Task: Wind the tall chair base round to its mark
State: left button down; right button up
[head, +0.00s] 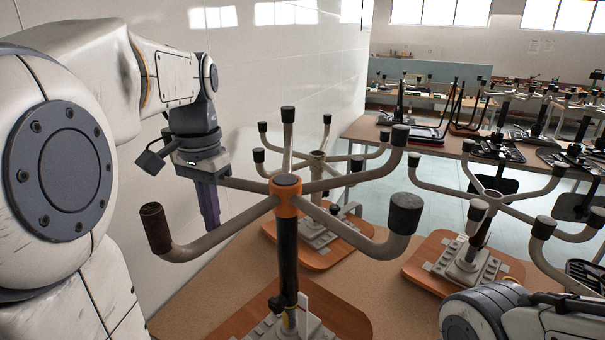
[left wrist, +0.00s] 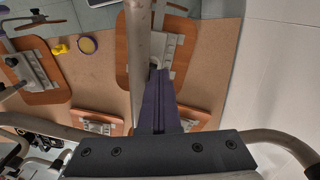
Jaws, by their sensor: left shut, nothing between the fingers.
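The tall chair base (head: 286,186) stands upside down in the middle of the head view. It has an orange hub on a dark post and several grey legs with upturned ends. The near left leg ends in a rusty brown cap (head: 155,228); the other visible caps are dark. My left gripper (head: 209,218) points down, shut and empty, among the left legs, just behind the near left leg. In the left wrist view its purple fingers (left wrist: 157,72) lie close beside a grey leg tube (left wrist: 138,50); I cannot tell whether they touch. My right gripper is out of view.
Another upturned base (head: 316,157) stands behind, and one more (head: 492,196) at the right, on wooden boards. A pale wall (head: 290,60) is close on the left. In the left wrist view, a yellow item (left wrist: 60,48) and a round one (left wrist: 87,45) lie on the surface.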

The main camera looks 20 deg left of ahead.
aim_at(225, 228)
pick_arm(q)
jog(key=shift+d, duration=0.15)
jog(key=shift+s+d, duration=0.25)
jog(key=shift+d, duration=0.45)
jog(key=shift+s+d, duration=0.2)
jog(key=shift+d, duration=0.45)
jog(key=shift+s+d, duration=0.15)
jog(key=shift+d, duration=0.6)
jog(key=shift+s+d, duration=0.1)
jog(key=shift+d, duration=0.6)
jog(key=shift+d, duration=0.1)
jog(key=shift+w+d, duration=0.1)
jog(key=shift+d, duration=1.25)
jog(key=shift+d, duration=0.1)
jog(key=shift+w+d, duration=0.15)
jog(key=shift+d, duration=0.55)
jog(key=shift+w+d, duration=0.15)
jog(key=shift+d, duration=0.5)
